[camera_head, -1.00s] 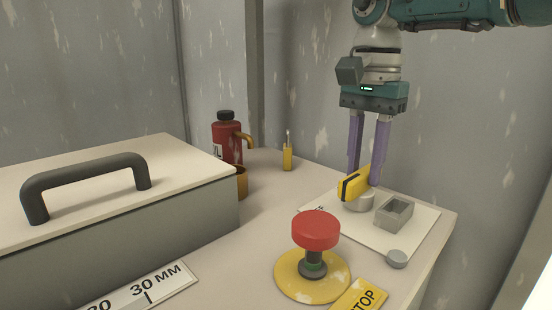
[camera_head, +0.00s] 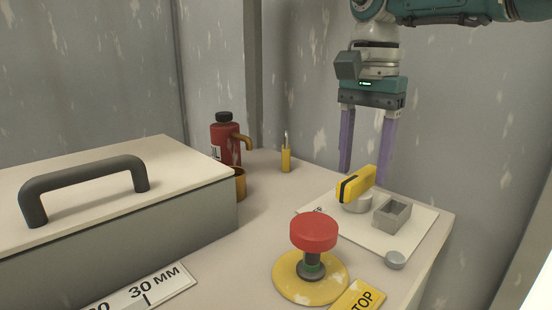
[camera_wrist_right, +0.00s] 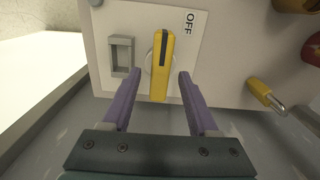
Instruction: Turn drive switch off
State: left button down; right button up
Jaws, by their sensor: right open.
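The drive switch (camera_head: 355,184) is a yellow bar handle with a black line at one end, on a round grey hub on a pale plate (camera_head: 413,232). In the right wrist view the fingers (camera_wrist_right: 157,76) lie on either side of the handle with gaps to both. My left gripper is not in view.
A red mushroom button (camera_head: 314,232) on a yellow disc stands in front of the plate. A large handled box (camera_head: 120,220) fills the left. Padlock (camera_wrist_right: 262,92) and red bottle (camera_head: 226,142) stand behind.

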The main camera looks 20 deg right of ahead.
aim_at(362, 173)
notch_tip(362, 173, up, 9)
jog(key=p, duration=0.2)
jog(key=shift+r, duration=0.1)
dwell(0.4)
